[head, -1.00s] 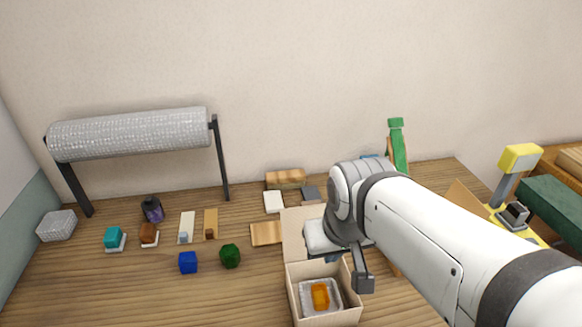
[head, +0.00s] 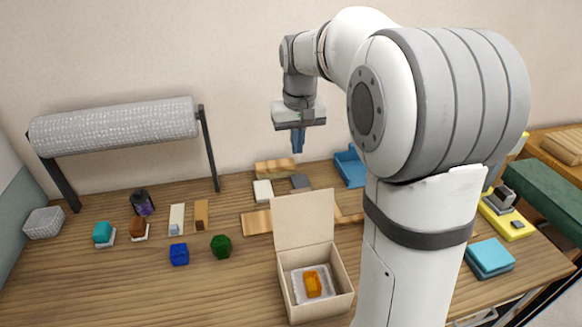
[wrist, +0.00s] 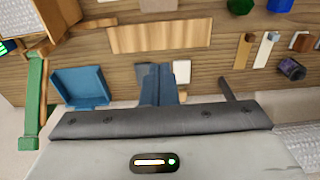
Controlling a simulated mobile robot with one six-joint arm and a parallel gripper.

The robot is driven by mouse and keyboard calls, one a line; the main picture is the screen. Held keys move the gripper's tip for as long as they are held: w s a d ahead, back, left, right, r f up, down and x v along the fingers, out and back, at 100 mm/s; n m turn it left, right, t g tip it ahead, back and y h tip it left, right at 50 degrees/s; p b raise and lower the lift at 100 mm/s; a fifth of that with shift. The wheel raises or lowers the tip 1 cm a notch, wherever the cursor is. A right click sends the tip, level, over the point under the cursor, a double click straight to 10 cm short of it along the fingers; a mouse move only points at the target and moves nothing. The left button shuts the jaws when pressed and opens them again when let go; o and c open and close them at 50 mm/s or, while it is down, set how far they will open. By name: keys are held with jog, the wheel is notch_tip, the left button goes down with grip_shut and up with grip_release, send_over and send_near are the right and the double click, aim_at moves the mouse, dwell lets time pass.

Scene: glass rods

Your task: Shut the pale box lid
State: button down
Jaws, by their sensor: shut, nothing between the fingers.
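The pale box (head: 322,302) stands on the table at the front middle in the head view. Its lid (head: 303,218) stands open and upright at the box's back edge. Inside the box an orange piece (head: 313,284) lies on a grey wrapped pad. My gripper (head: 297,150) is raised above the back of the table, behind the lid and apart from it. Its blue fingers are shut with nothing between them. In the wrist view my gripper's fingers (wrist: 162,84) point over the table, and a corner of the pale box (wrist: 18,18) shows at the top left.
A roll of bubble wrap (head: 115,127) on a black stand is at the back left. A blue tray (head: 350,167) is behind my arm. A green block (head: 221,246) and a blue block (head: 179,254) lie left of the box. My arm hides part of the table's right side.

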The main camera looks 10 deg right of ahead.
notch_tip(320, 180, down, 9)
jog(key=s+p, duration=0.3)
dwell(0.4)
jog(key=shift+a, duration=0.1)
jog(key=shift+b, duration=0.4)
